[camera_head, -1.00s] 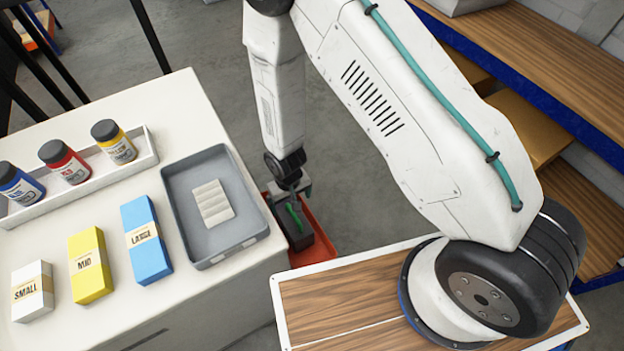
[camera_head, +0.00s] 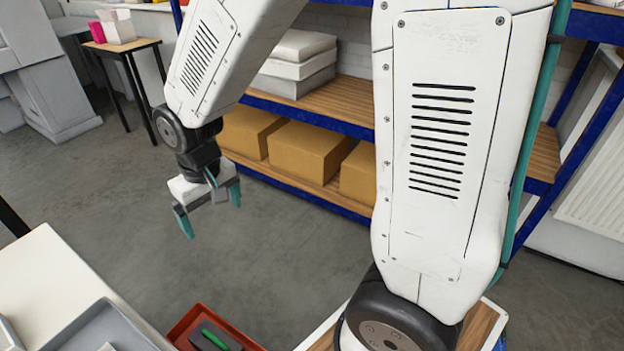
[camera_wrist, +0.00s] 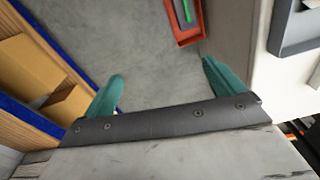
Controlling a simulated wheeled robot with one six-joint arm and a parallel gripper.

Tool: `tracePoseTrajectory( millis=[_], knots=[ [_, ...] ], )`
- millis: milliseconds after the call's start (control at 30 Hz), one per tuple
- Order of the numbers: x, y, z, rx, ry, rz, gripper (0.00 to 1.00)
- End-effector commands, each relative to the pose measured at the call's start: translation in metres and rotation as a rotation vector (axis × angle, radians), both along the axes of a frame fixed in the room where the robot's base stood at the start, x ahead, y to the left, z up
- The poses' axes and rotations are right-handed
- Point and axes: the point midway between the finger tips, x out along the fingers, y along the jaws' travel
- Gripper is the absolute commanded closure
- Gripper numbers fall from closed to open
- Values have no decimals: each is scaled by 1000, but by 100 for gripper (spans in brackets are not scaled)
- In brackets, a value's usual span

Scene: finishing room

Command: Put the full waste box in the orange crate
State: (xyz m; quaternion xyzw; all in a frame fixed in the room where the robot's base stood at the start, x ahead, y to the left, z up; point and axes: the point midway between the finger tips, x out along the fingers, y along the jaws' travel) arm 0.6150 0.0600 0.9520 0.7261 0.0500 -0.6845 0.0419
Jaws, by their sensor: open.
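The orange crate (camera_head: 237,329) stands at the bottom edge of the head view, partly cut off by the frame. It also shows at the top of the wrist view (camera_wrist: 188,39). A dark box (camera_head: 201,342) with a green strip in it sits inside the crate; the wrist view also shows this box (camera_wrist: 194,22), cut off at the top. My gripper (camera_head: 210,208) hangs in the air above the floor, beyond the crate and apart from it. Its teal fingers are spread and nothing is between them, as the wrist view also shows (camera_wrist: 163,72).
A white table (camera_head: 50,270) with a grey tray (camera_head: 105,325) is at lower left. A blue-framed shelf (camera_head: 330,120) with cardboard boxes (camera_head: 305,148) stands behind my arm. A small side table (camera_head: 130,50) is at far left. Grey floor between them is clear.

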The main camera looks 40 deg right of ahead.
Motion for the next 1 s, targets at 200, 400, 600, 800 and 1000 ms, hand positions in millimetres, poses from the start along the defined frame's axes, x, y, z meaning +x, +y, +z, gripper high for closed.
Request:
tracePoseTrajectory(
  millis=[200,400,600,800,1000],
  knots=[
    [-59,-43,78,2,-31,-51,6],
    [-125,-72,124,-1,-48,-94,6],
    [-177,-86,143,-5,-56,-123,6],
    [-195,-91,147,-7,-55,-133,6],
    [-195,-91,147,-7,-54,-132,6]
  ],
)
